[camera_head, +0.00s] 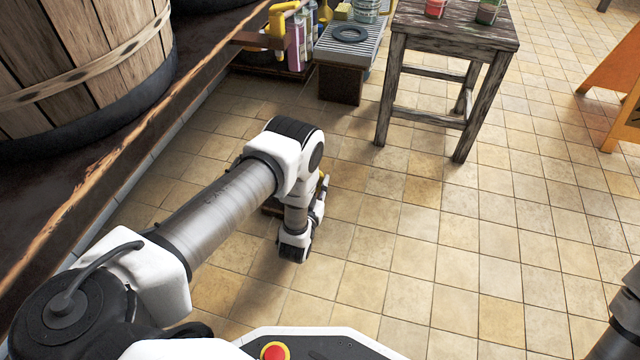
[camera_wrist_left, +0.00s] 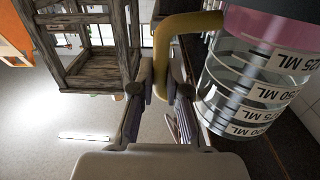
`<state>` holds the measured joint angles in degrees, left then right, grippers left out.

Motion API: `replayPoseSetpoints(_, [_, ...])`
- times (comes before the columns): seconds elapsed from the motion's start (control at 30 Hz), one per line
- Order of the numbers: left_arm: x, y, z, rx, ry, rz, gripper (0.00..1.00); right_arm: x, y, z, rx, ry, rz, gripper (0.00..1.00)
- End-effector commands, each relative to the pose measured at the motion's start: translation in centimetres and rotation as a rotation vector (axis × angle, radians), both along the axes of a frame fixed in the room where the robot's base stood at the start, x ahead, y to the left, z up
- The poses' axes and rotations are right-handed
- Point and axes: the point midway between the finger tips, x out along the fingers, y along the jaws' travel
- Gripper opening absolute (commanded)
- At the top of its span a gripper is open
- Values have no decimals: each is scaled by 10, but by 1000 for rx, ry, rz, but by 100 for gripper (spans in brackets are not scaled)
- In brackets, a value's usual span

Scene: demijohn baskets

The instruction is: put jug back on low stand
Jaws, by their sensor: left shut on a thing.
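My left gripper (camera_head: 321,192) reaches low over the floor, mostly hidden behind my own arm. In the left wrist view my left gripper (camera_wrist_left: 160,88) is shut on the yellow handle (camera_wrist_left: 192,28) of a clear jug (camera_wrist_left: 245,85). The jug has ML labels and a pink band. In the head view only a bit of yellow shows by the gripper; the jug's body is hidden. A low stand (camera_head: 340,87) with a dark brown base and a grey slatted top is at the back centre. My right gripper is not seen.
A dark ring (camera_head: 350,34) lies on the slatted top. A yellow-handled item (camera_head: 281,20) and bottles (camera_head: 297,42) stand left of it. A worn wooden stool (camera_head: 455,38) stands right of it. A large barrel (camera_head: 90,60) is at the left. The tiled floor at right is mostly clear.

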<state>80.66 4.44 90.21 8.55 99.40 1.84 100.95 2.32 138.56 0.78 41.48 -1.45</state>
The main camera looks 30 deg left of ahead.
Motion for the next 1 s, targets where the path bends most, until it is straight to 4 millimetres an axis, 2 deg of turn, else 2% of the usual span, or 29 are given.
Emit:
replayPoseSetpoints(0.03, [0, 0, -1, 0, 1, 0, 21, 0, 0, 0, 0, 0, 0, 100])
replayPoseSetpoints(0.1, [0, 0, -1, 0, 1, 0, 39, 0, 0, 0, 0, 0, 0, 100])
replayPoseSetpoints(0.47, [-3, -1, 3, 0, 1, 0, 39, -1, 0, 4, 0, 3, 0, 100])
replayPoseSetpoints(0.57, [-18, -4, 6, -1, 4, -1, 39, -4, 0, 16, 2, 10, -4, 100])
replayPoseSetpoints(0.83, [-87, -20, 8, 0, 5, -1, 39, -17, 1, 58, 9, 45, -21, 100])
replayPoseSetpoints(0.9, [-100, -23, 10, 0, 4, -1, 39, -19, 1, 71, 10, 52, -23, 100])
replayPoseSetpoints(1.0, [-112, -26, 7, 0, 1, -1, 39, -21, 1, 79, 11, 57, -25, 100])
